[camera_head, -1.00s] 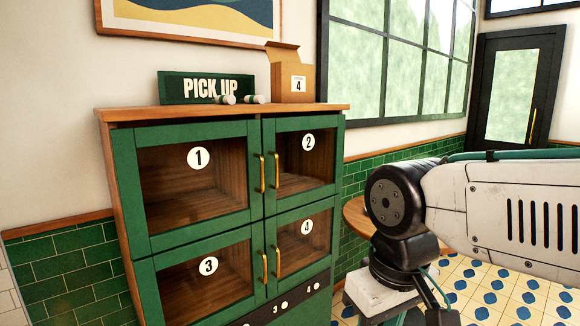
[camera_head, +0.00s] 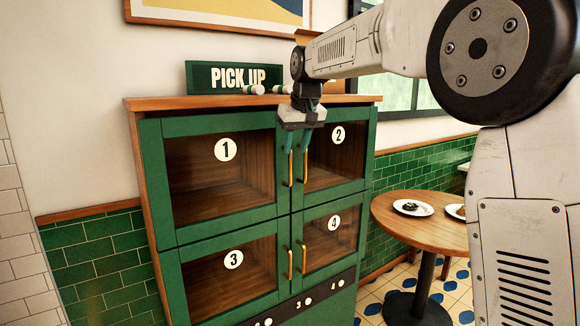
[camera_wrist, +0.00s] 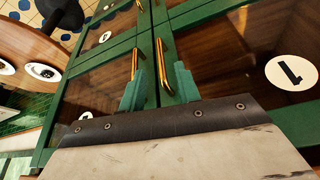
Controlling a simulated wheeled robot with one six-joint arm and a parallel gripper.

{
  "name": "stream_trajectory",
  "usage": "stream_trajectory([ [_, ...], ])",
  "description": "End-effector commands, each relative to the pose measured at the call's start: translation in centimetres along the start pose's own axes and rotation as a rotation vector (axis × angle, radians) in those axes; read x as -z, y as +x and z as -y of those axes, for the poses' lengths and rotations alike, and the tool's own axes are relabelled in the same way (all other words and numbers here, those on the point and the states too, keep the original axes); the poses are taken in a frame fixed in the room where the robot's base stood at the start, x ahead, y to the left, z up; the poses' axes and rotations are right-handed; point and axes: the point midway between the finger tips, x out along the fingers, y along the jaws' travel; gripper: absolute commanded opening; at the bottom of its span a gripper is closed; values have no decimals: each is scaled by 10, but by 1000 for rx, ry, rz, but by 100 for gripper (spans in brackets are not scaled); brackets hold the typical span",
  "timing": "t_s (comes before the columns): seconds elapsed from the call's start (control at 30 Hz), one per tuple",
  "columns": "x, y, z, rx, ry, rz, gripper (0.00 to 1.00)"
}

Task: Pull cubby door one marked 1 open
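Cubby door one (camera_head: 212,131), a green frame with a dark pane and a round "1" label, is shut at the cabinet's upper left. Its upright brass handle (camera_head: 291,169) is on its right edge; it also shows in the wrist view (camera_wrist: 162,62). My gripper (camera_head: 297,149) points down at the top of the two upper handles, its fingers apart. The left finger is close to door two's handle (camera_wrist: 135,60). I cannot tell whether either finger touches.
Doors two (camera_head: 338,150), three (camera_head: 232,275) and four (camera_head: 333,237) are shut. A "PICK UP" sign (camera_head: 233,77) and small rolls stand on the cabinet top, close to my wrist. A round wooden table (camera_head: 425,228) with plates stands at the right.

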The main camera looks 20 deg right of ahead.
Motion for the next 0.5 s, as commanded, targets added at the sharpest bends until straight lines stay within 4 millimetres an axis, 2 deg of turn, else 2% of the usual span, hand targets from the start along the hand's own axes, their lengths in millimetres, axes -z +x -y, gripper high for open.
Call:
stream_trajectory([
  [0.03, 8, 4, 0, 1, -2, -4, 33],
  [0.13, 14, 11, 0, 1, -4, -8, 33],
  [0.5, 14, 65, 0, 1, -4, -8, 33],
])
